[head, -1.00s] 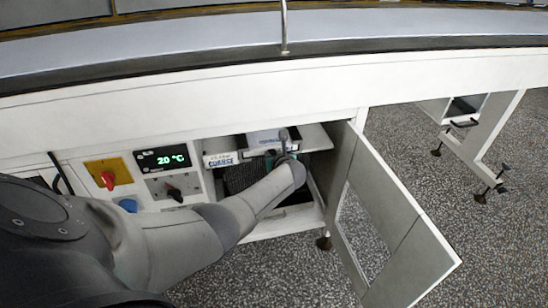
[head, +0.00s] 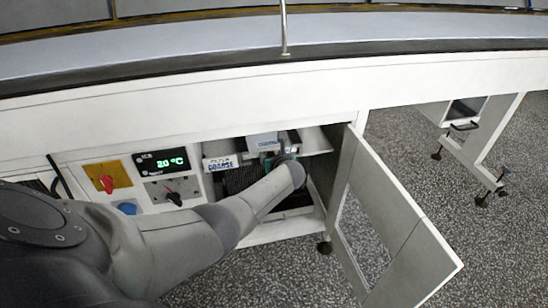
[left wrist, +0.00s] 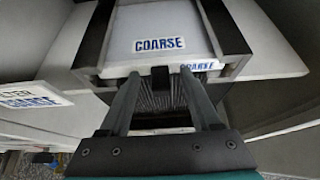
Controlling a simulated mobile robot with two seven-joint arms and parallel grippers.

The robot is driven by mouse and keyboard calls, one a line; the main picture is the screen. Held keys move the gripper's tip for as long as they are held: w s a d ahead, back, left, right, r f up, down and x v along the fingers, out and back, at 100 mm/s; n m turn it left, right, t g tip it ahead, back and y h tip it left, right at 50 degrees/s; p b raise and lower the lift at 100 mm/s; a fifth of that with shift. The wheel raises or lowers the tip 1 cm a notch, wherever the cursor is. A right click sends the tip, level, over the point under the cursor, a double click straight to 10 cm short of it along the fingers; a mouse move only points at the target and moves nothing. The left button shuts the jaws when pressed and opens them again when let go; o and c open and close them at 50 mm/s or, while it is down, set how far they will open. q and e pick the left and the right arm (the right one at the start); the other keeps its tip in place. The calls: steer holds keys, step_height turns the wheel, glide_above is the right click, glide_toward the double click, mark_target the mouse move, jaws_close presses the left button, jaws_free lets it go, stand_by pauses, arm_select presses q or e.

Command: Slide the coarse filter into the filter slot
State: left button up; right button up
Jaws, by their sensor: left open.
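The coarse filter (left wrist: 160,35) is a white, flat-topped piece marked COARSE, lying between two dark rails of the filter slot (left wrist: 93,35) in the left wrist view. A small dark tab (left wrist: 160,79) stands at its near edge. My left gripper (left wrist: 160,74) is open, with one finger on each side of the tab; I cannot tell whether they touch it. In the head view the white filter (head: 264,140) shows inside the open cabinet, beyond my left gripper (head: 280,155), whose fingers are mostly hidden by the wrist. My right gripper is not in view.
Knobs and a temperature display (head: 162,162) are further left. The open cabinet door (head: 395,215) stands to the right of my arm. The conveyor frame (head: 280,82) runs above.

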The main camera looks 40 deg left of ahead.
arm_select(q)
steer(key=shift+s+d+r+p, duration=0.25)
steer(key=shift+d+r+p, duration=0.05)
steer(key=shift+p, duration=0.15)
steer(key=p+v, duration=1)
steer(key=v, duration=0.4)
steer(key=shift+s, duration=0.2)
